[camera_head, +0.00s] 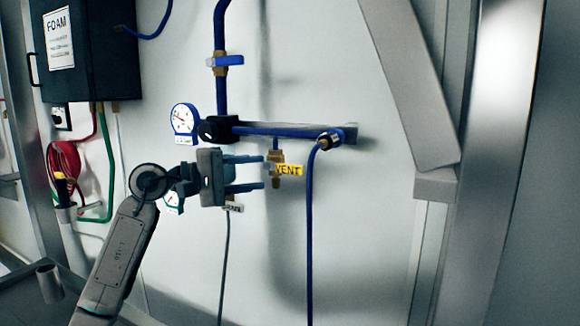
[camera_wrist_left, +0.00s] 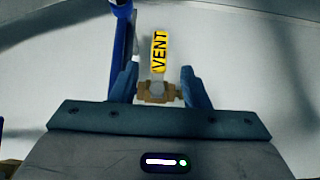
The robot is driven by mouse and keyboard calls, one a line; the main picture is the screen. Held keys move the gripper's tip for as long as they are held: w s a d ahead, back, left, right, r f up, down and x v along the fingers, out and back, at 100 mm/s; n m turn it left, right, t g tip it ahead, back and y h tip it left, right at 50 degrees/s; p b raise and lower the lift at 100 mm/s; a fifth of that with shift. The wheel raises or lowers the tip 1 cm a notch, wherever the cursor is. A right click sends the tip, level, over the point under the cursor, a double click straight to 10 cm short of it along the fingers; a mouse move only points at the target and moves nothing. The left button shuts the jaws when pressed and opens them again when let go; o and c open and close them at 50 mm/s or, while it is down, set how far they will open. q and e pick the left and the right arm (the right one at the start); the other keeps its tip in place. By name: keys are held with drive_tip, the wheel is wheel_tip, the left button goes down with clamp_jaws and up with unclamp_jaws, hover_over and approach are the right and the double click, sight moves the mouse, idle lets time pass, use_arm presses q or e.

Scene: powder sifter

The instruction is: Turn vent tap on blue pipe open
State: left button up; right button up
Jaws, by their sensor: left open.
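The vent tap (camera_head: 275,170) is a small brass valve hanging below the horizontal blue pipe (camera_head: 275,131) on the wall. A yellow tag (camera_head: 289,170) reading VENT is at the tap. My left gripper (camera_head: 268,172) is open, its two fingers pointing right at the tap. In the left wrist view the brass tap (camera_wrist_left: 155,93) lies between the two open fingertips (camera_wrist_left: 158,85), with the yellow VENT tag (camera_wrist_left: 159,52) just beyond. I cannot tell whether the fingers touch it. My right gripper is not in view.
A round gauge (camera_head: 184,119) and a black fitting (camera_head: 214,130) sit left of the tap. A blue-handled valve (camera_head: 225,61) is on the vertical pipe above. A blue hose (camera_head: 309,230) hangs to the right. A dark FOAM box (camera_head: 88,75) is at the upper left.

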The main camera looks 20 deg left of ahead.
sight(286, 169)
use_arm(q)
drive_tip(key=p+x, duration=0.3)
drive_tip(key=x, duration=0.4)
drive_tip(key=shift+w+d+r, duration=0.15)
drive_tip(key=shift+d, duration=0.2)
drive_tip(key=shift+w+d+p, duration=0.35)
drive_tip(key=shift+w+d, duration=0.05)
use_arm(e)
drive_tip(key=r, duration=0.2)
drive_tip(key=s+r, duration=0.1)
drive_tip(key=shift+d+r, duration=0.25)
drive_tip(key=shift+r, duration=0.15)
use_arm(q)
clamp_jaws()
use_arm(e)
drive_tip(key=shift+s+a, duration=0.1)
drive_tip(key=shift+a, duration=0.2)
